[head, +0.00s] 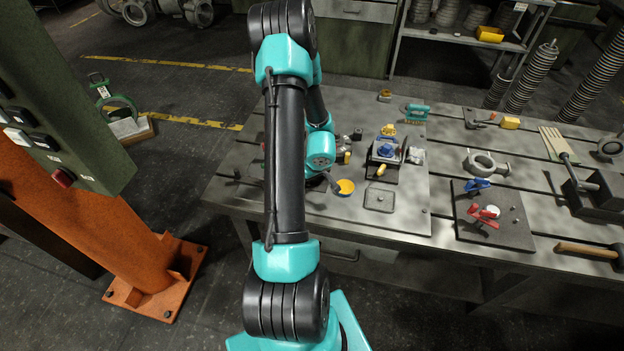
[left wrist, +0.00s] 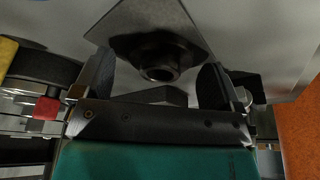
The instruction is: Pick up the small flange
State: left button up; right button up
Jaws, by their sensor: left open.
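In the left wrist view, a dark grey flange-like part (left wrist: 160,62) with a square plate and a round, bored hub shows between my fingers; I take it to be the small flange. My left gripper (left wrist: 157,78) is open, with one dark finger on each side of the hub. A gap shows on both sides, and I see no contact. In the head view, my own arm covers the area around the gripper, and I cannot pick out the small flange there. My right gripper is in neither view.
Farther right are a grey ring casting (head: 484,163) and a dark board with red and blue clamps (head: 510,236).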

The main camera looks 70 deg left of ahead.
pick_arm(q)
jog(key=c, duration=1.2)
notch_tip(320, 180, up, 10)
dwell(0.5)
dwell(0.5)
